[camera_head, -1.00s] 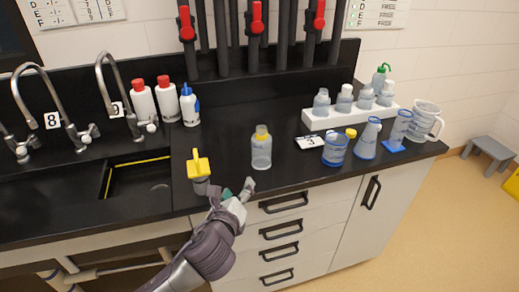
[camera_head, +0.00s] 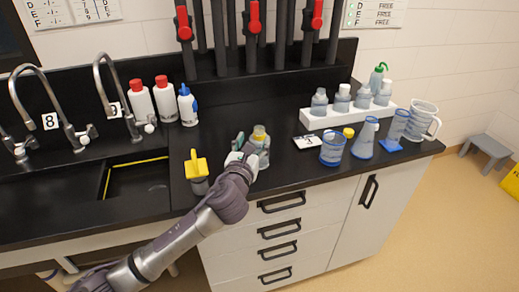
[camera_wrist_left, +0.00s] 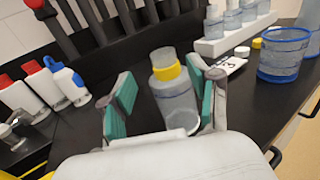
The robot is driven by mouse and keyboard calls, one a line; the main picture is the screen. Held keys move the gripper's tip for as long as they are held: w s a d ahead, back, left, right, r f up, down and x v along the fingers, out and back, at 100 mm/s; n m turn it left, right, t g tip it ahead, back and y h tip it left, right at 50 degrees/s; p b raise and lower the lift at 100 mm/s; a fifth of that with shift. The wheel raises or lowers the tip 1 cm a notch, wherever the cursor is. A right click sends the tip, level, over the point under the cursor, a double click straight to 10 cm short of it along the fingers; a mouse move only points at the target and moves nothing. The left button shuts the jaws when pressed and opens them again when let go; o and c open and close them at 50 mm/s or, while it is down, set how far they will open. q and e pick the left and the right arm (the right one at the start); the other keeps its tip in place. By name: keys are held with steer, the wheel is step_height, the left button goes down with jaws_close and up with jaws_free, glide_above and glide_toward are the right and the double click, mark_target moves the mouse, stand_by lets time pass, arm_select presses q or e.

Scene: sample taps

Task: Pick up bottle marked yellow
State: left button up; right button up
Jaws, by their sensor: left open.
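The bottle with a yellow band (camera_head: 261,143) stands upright on the black counter, clear with a pale cap. In the left wrist view the bottle (camera_wrist_left: 174,92) stands between the two fingers, with its yellow ring below the cap. My left gripper (camera_head: 246,150) reaches it from the front left and partly covers it in the head view. In the left wrist view the left gripper (camera_wrist_left: 162,100) is open, its green pads on either side of the bottle. Dark counter shows between the left pad and the bottle; contact at the right finger is unclear. My right gripper is not in view.
A yellow-handled object (camera_head: 196,165) stands left of the gripper near the sink (camera_head: 135,180). To the right are a small card (camera_head: 307,141), a blue-rimmed beaker (camera_head: 333,149), other glassware and a white rack (camera_head: 350,113) of bottles. Red-capped bottles (camera_head: 141,103) stand behind left.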

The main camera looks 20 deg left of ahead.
mark_target(258, 134)
arm_select(q)
steer(key=w, duration=0.5)
steer(key=shift+w+d, duration=0.15)
jaws_close()
steer(key=shift+r, duration=0.1)
